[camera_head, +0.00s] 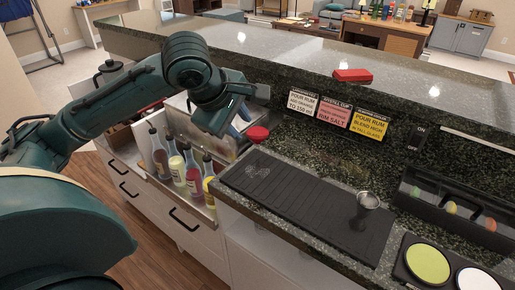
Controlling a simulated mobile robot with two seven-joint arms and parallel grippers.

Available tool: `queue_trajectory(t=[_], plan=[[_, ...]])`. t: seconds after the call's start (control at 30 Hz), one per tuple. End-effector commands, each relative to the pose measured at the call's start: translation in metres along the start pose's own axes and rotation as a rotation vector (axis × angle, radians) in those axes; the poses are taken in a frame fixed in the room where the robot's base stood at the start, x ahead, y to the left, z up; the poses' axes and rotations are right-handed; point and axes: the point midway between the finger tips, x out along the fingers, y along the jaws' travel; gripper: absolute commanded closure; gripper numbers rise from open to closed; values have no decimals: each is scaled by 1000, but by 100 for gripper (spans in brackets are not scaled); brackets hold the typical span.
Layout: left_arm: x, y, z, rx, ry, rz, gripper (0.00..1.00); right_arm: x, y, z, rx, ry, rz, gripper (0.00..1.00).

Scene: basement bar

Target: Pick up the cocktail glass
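My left arm comes in from the left and bends down over the open bar drawer. A small metal, jigger-like cup (368,201) stands on the right part of the mat, apart from the gripper. My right gripper is not in view.
Several bottles (177,170) stand in the open drawer below my arm. A red round thing (258,133) is close beside the gripper. Signs (335,112) line the raised ledge, with a red item (352,75) on top. A garnish tray (455,209) and rimmer dishes (428,264) are at right.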

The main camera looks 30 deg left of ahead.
Motion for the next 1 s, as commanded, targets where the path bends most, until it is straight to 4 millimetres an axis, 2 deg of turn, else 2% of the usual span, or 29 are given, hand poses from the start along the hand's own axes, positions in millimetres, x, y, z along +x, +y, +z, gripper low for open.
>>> queue_trajectory(t=[0.1, 0.37, 0.63, 0.73, 0.97, 1.0], plan=[[21, 0, 0, -1, -2, -2, 70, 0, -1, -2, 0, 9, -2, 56], [41, 0, -1, 2, 0, 0, 70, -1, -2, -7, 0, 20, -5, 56], [79, 2, -6, 3, -1, 0, 70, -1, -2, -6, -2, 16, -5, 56], [86, 2, -6, 3, -1, 0, 70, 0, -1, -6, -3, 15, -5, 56], [86, 2, -6, 4, -1, 1, 70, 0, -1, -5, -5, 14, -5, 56], [86, 2, -6, 4, -1, 1, 74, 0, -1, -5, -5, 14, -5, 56]])
